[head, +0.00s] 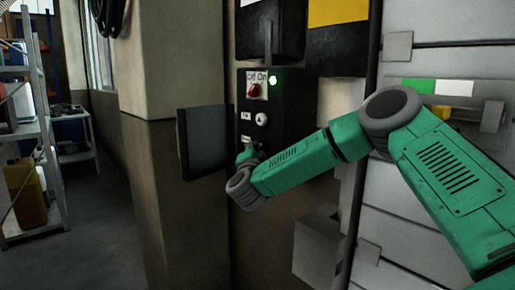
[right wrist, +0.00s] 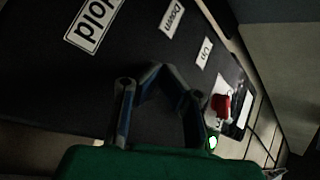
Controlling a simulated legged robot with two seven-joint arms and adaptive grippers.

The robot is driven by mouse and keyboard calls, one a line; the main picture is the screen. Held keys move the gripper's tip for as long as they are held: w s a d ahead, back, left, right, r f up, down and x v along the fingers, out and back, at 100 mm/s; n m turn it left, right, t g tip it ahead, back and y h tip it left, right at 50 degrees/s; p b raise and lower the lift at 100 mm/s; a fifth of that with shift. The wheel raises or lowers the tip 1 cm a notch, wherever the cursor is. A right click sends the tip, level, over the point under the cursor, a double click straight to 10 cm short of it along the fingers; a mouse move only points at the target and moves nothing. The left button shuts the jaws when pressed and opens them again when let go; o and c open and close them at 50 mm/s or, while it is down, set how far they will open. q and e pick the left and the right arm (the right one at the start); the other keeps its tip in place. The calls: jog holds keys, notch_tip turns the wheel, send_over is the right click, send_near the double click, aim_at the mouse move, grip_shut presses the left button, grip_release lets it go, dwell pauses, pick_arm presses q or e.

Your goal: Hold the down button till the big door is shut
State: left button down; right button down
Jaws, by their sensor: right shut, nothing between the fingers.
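The black control box (head: 286,135) hangs on the wall. It carries an Off/On switch with a red knob (head: 254,90), a lit green lamp (head: 273,80) and a white round button (head: 261,119). In the right wrist view the Down label (right wrist: 172,18) and Up label (right wrist: 203,53) show. My right gripper (head: 249,152) is shut and empty at the lower part of the box, by the lower label (head: 246,139). Its fingers (right wrist: 165,75) hide the down button, so I cannot tell whether they touch it. The big door (head: 440,60) is probably the grey slatted surface at right; its bottom edge is not visible.
A dark flat panel (head: 204,140) sticks out left of the box. A grey box (head: 318,250) sits low on the right. Shelves (head: 22,130) with a yellow canister (head: 27,195) stand at far left. The floor (head: 85,230) beside them is clear.

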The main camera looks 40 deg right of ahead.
jog(key=shift+w, duration=0.3)
jog(key=shift+d, duration=0.25)
jog(key=shift+s+r, duration=0.55)
jog(key=shift+s, duration=0.35)
jog(key=shift+w+f, duration=0.4)
jog(key=shift+w, duration=0.1)
jog(key=shift+a, duration=0.3)
dwell(2.1)
jog(key=shift+s+a, duration=0.1)
jog(key=shift+a, duration=0.7)
